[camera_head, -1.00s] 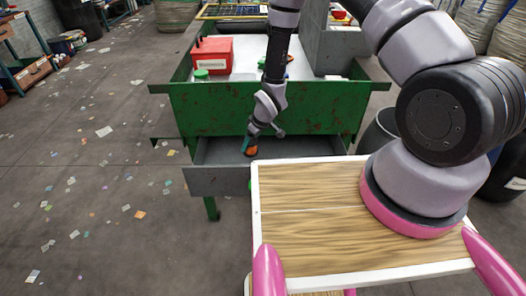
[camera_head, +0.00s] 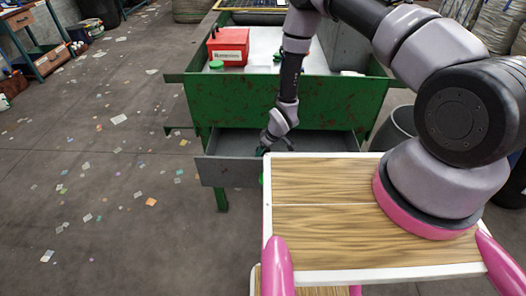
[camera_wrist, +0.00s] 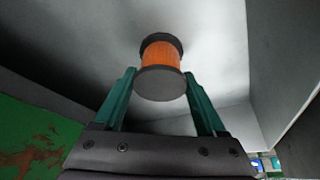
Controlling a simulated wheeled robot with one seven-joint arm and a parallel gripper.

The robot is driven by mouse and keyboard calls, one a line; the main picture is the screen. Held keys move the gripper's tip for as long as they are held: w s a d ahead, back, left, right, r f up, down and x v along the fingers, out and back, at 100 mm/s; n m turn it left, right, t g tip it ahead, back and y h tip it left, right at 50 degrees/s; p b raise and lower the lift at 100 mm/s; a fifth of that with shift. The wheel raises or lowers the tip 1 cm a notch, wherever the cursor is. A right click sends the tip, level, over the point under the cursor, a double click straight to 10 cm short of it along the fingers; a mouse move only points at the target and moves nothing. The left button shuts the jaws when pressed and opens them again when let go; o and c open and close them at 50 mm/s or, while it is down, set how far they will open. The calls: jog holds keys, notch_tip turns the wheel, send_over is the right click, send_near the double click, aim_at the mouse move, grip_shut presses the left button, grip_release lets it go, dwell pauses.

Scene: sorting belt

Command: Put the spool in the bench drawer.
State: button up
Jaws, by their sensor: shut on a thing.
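The spool (camera_wrist: 161,54) has orange winding between dark end flanges. It sits between the teal fingertips of my gripper (camera_wrist: 160,82) in the wrist view, and the gripper is shut on it. The open grey bench drawer (camera_head: 229,171) juts from the front of the green bench. Its pale inner walls (camera_wrist: 215,45) surround the spool in the wrist view. In the head view my gripper (camera_head: 266,150) is down in the drawer, and the spool is hidden there. I cannot tell whether the spool touches the drawer floor.
The green bench (camera_head: 285,105) carries a red box (camera_head: 229,46) and a green item (camera_head: 216,64). My wood-topped base covers the drawer's right front in the head view. A grey bin (camera_head: 395,128) stands right of the bench. The floor at left has scattered scraps.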

jog(key=o, duration=1.3)
jog(key=v, duration=1.2)
jog(key=w+d+r+m+t+h, duration=0.1)
jog(key=w+d+r+m, duration=0.3)
jog(key=r, duration=0.9)
jog(key=w+d+r+m+t+h, duration=0.1)
jog(key=w+d+r, duration=0.3)
jog(key=r, duration=0.9)
jog(key=s+d+r+m, duration=0.2)
jog(key=s+d+r, duration=0.15)
jog(key=r, duration=0.45)
jog(key=s+d+r+m, duration=0.25)
jog(key=d+r, duration=0.25)
jog(key=r, duration=0.3)
jog(key=s+d+r+m, duration=0.1)
jog(key=s+r, duration=0.3)
jog(key=s, duration=0.2)
jog(key=s+d+r+m+t, duration=0.1)
jog(key=s+d+r+m, duration=0.1)
jog(key=s+r, duration=0.2)
jog(key=s+d+r+m+t, duration=0.1)
jog(key=s+r+m, duration=0.1)
jog(key=s+r, duration=0.3)
jog(key=shift+s+d+r, duration=0.1)
jog(key=shift+s+d, duration=0.1)
jog(key=shift+s, duration=0.8)
jog(key=shift+s+d, duration=0.2)
jog(key=shift+s, duration=0.75)
